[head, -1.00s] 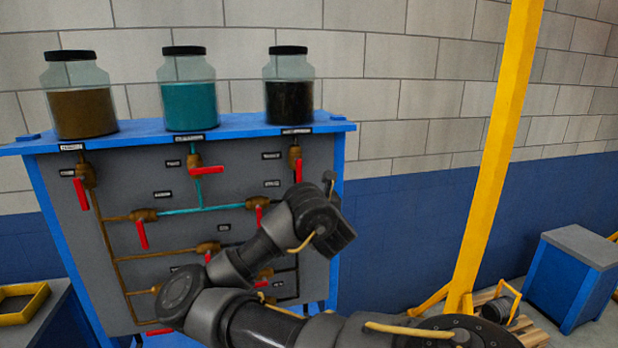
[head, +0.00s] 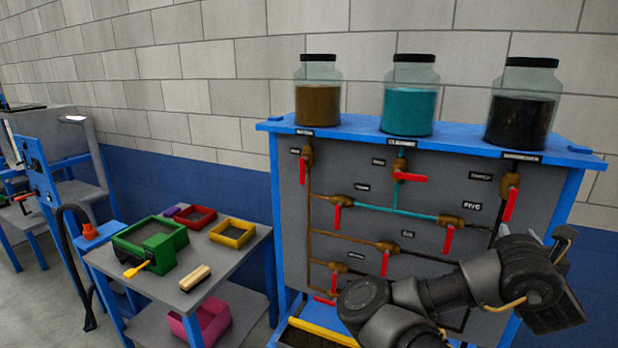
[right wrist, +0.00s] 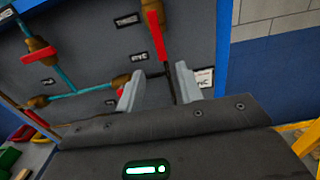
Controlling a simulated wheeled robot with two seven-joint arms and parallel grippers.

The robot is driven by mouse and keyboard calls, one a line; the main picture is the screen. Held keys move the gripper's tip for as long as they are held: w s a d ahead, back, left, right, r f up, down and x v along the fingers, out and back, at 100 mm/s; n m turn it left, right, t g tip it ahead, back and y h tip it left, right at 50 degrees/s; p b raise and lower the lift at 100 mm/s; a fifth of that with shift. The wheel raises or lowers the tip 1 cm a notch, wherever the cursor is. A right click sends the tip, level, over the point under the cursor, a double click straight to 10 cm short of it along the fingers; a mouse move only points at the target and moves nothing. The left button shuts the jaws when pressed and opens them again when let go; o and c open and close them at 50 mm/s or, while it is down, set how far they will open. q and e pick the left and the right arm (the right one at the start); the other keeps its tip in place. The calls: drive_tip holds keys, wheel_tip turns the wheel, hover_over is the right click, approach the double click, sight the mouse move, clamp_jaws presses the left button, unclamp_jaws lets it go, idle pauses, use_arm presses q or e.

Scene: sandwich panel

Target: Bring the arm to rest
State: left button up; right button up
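My right arm reaches in front of the grey pipe panel (head: 350,210) at the lower right of the head view, where it hides part of the panel. The dark body of my right gripper is at the arm's end there, its fingertips hidden. In the right wrist view my right gripper (right wrist: 158,90) has two pale fingers standing apart with nothing between them. The panel lies beyond them, with a red valve handle (right wrist: 155,36) above the gap. I cannot tell how far the fingers are from the panel. My left gripper is not in view.
Three jars, brown (head: 317,100), teal (head: 409,104) and black (head: 521,112), stand on the panel's blue shelf. Several red-handled valves stick out below. At left a grey table (head: 222,262) holds a green box (head: 150,245) and a yellow tray (head: 232,232).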

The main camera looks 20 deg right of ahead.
drive_tip(key=a+f+n+g+y, duration=0.1)
drive_tip(key=a+f+n+y, duration=0.2)
drive_tip(key=a+f+n, duration=0.5)
drive_tip(key=a+f+n+g+y, duration=0.15)
drive_tip(key=f+n, duration=0.25)
drive_tip(key=n, duration=0.9)
drive_tip(key=a+f+n+g+y, duration=0.1)
drive_tip(key=a+f+n+y, duration=0.25)
drive_tip(key=f+n, duration=0.5)
drive_tip(key=s+a+f+n+g+y, duration=0.4)
drive_tip(key=s+a+f+n+g, duration=0.3)
drive_tip(key=s+a+f+n, duration=1.2)
wheel_tip(320, 180, down, 32)
drive_tip(key=s+m+g+b, duration=0.1)
drive_tip(key=s+m+b, duration=0.1)
drive_tip(key=b, duration=0.5)
drive_tip(key=s+d+f+b, duration=0.1)
drive_tip(key=s+f+b, duration=0.1)
drive_tip(key=s+f, duration=0.6)
drive_tip(key=s+d+f+g+b, duration=0.1)
drive_tip(key=s+d+f+b, duration=0.1)
drive_tip(key=s+f, duration=0.6)
wheel_tip(320, 180, down, 5)
drive_tip(key=shift+s+d+b, duration=0.2)
drive_tip(key=shift+d+b, duration=0.05)
drive_tip(key=shift+b, duration=0.55)
